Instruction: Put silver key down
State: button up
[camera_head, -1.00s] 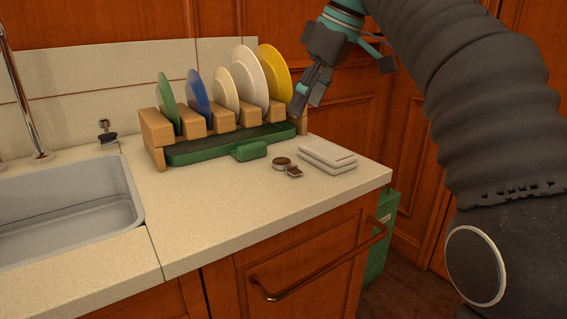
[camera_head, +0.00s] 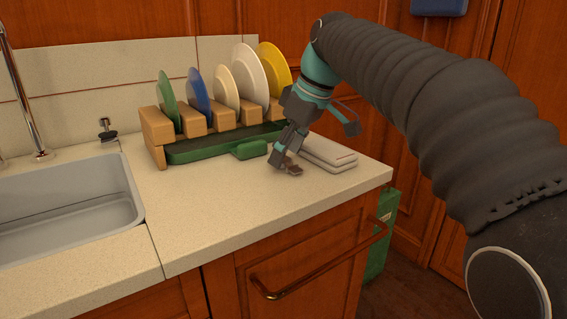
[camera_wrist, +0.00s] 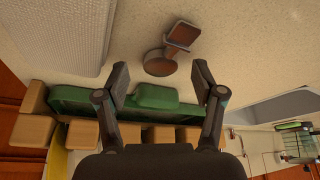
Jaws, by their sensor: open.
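The silver key (camera_head: 293,169) lies flat on the pale countertop (camera_head: 215,210), in front of the folded white cloth. Its shiny faces look brown. In the wrist view the key (camera_wrist: 161,62) shows a round end and a squarish end joined by a short stem. My gripper (camera_head: 281,158) is low over the counter at the key and hides part of it in the head view. In the wrist view my gripper (camera_wrist: 163,80) is open, with the key's round end just beyond and midway between the fingertips. I see no finger touching the key.
A wooden dish rack (camera_head: 157,130) with several plates and a green tray (camera_head: 200,150) stands just behind. The folded white cloth (camera_head: 328,153) lies right beside the key. A sink (camera_head: 70,205) is at left. The front middle counter is clear.

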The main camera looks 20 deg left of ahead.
jog(key=shift+a+f, duration=0.15)
jog(key=shift+f, duration=0.2)
jog(key=shift+c, duration=0.2)
jog(key=c, duration=1.2)
jog(key=shift+r, duration=0.1)
